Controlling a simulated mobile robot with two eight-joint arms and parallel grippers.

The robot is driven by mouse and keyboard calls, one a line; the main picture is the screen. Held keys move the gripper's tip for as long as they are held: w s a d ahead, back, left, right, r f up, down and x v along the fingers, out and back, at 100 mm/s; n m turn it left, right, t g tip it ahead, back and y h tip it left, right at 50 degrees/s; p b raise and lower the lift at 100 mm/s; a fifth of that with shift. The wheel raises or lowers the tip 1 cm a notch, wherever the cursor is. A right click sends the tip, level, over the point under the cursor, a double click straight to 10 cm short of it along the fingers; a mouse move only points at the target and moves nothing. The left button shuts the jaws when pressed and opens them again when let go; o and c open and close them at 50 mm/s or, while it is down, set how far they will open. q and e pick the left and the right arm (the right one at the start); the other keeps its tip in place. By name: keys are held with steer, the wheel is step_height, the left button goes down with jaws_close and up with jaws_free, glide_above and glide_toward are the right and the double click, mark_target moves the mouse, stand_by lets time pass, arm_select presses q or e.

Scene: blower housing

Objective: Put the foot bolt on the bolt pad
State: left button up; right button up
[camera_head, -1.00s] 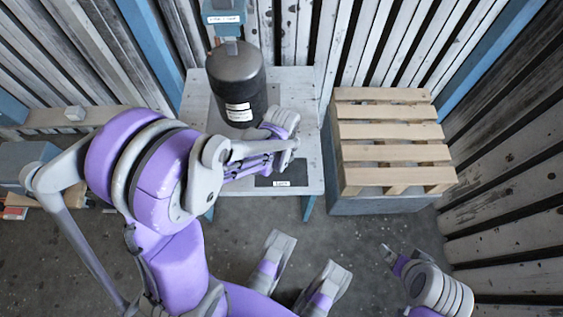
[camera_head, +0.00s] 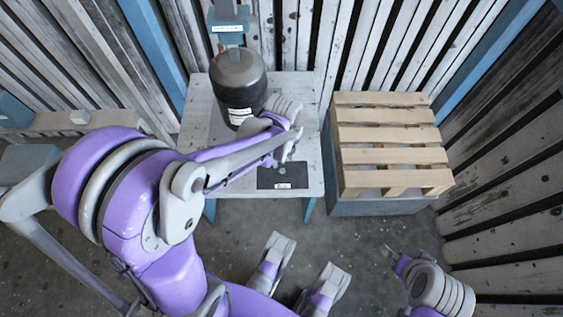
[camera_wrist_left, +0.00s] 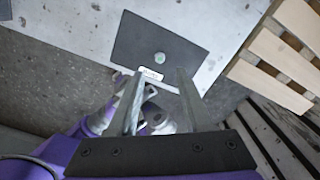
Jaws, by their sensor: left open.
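The bolt pad (camera_head: 264,178) is a dark rectangle with a white label, lying near the front edge of the pale table. It also shows in the left wrist view (camera_wrist_left: 135,45). The foot bolt (camera_wrist_left: 159,58) shows as a small round grey-green piece on the pad, just behind the label; it is a tiny pale spot in the head view (camera_head: 281,170). Seen from above, its height is unclear. My left gripper (camera_wrist_left: 161,74) is open and empty, its fingers apart from the bolt; in the head view (camera_head: 292,146) it hangs above the pad. My right gripper (camera_head: 391,251) is low at right, its jaws unclear.
A black cylindrical housing (camera_head: 238,82) with white labels stands at the back of the table (camera_head: 312,110). A wooden pallet (camera_head: 388,135) lies on a grey-blue box (camera_head: 375,203) to the right. Slatted walls close in the back and right. Floor in front of the table is open.

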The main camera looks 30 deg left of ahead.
arm_select(q)
step_height(320, 180, up, 6)
steer(key=f+p, duration=0.1)
steer(key=s+d+r+n+t, duration=0.1)
steer(key=s+n, duration=0.5)
steer(key=n, duration=0.6)
steer(key=s+d+r+n+t, duration=0.2)
steer(key=s+r+n+t, duration=0.1)
steer(key=n, duration=0.8)
steer(key=s+r, duration=0.1)
steer(key=s, duration=0.1)
steer(key=shift+s+n+t, duration=0.3)
steer(key=shift+s+n, duration=0.05)
steer(key=shift+n, duration=0.05)
arm_select(e)
step_height(320, 180, up, 2)
steer(key=shift+s+r, duration=0.1)
